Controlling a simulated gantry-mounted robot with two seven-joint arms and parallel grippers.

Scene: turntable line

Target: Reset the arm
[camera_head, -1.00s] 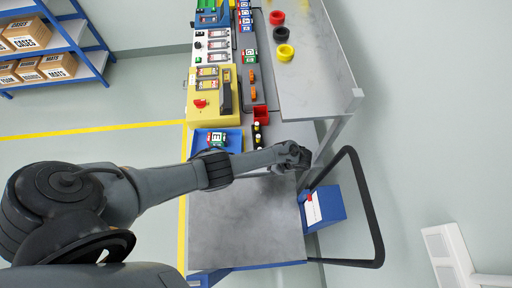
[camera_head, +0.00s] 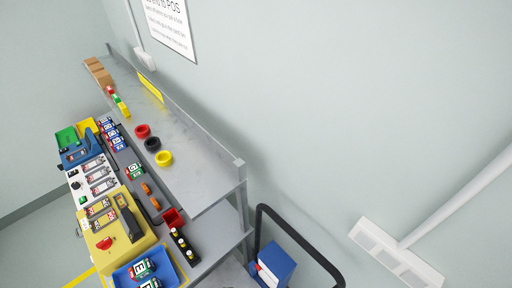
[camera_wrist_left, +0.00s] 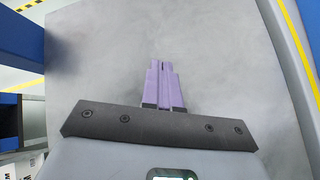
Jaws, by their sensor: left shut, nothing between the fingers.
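My left gripper (camera_wrist_left: 163,80) shows in the left wrist view. Its two purple fingers are together with nothing between them. It is over a bare grey tabletop (camera_wrist_left: 100,60). In the head view neither of my grippers shows now.
The head view shows a bench with a grey upper shelf (camera_head: 205,180) holding red (camera_head: 142,131), black (camera_head: 152,144) and yellow (camera_head: 164,158) rings. A black rail (camera_head: 300,240) curves at the lower right.

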